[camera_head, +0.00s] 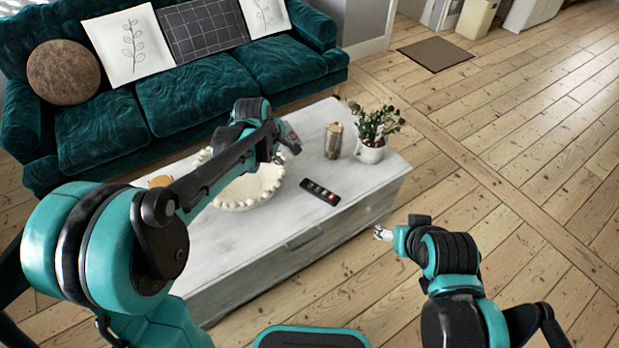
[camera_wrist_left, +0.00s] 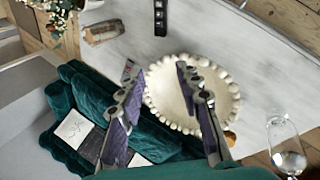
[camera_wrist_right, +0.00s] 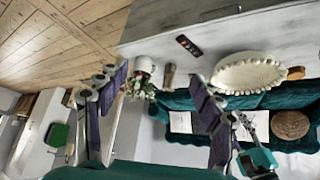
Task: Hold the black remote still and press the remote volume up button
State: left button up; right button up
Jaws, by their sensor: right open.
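The black remote (camera_head: 320,192) lies flat on the whitewashed coffee table (camera_head: 240,255), with a red mark towards its right end. It also shows at the top edge of the left wrist view (camera_wrist_left: 160,17) and in the right wrist view (camera_wrist_right: 189,45). Its single buttons are too small to read. My left gripper (camera_head: 286,138) is above the table, behind and left of the remote; its fingers stand apart and empty in the left wrist view (camera_wrist_left: 158,72). My right gripper (camera_head: 382,233) is off the table's right front side, apart from the remote. Its fingers are open and empty (camera_wrist_right: 158,80).
A cream beaded bowl (camera_head: 262,190) stands left of the remote, partly behind my left arm. A wooden candle-like piece (camera_head: 334,141) and a potted plant (camera_head: 371,150) stand behind it. A glass (camera_wrist_left: 286,150) shows in the left wrist view. A green sofa (camera_head: 190,95) stands behind the table.

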jog(key=m+g+y, duration=0.4)
jog(key=m+g, duration=0.1)
jog(key=m, duration=1.9)
send_over(331, 196)
jog(key=s+d, duration=0.2)
jog(key=d, duration=0.1)
notch_tip(331, 196, down, 33)
jog(key=shift+w+r, duration=0.1)
jog(key=shift+a+f, duration=0.15)
jog(key=shift+f, duration=0.25)
jog(key=shift+m, duration=0.3)
jog(key=x, duration=0.7)
jog(key=shift+w+f, duration=0.15)
jog(key=shift+f, duration=0.2)
pick_arm(q)
jog(key=w+d+f+n, duration=0.2)
jog(key=w+f+n, duration=0.2)
jog(key=f, duration=0.5)
jog(key=w+d+f+n+g, duration=0.1)
jog(key=w+d+f+n, duration=0.2)
jog(key=f, duration=0.5)
jog(key=w+d+f+n+g+h, duration=0.1)
jog(key=w+d+f+n, duration=0.1)
jog(key=w+f+n, duration=0.3)
notch_tip(331, 196, down, 5)
jog(key=shift+d+r, duration=0.15)
jog(key=shift+w, duration=0.1)
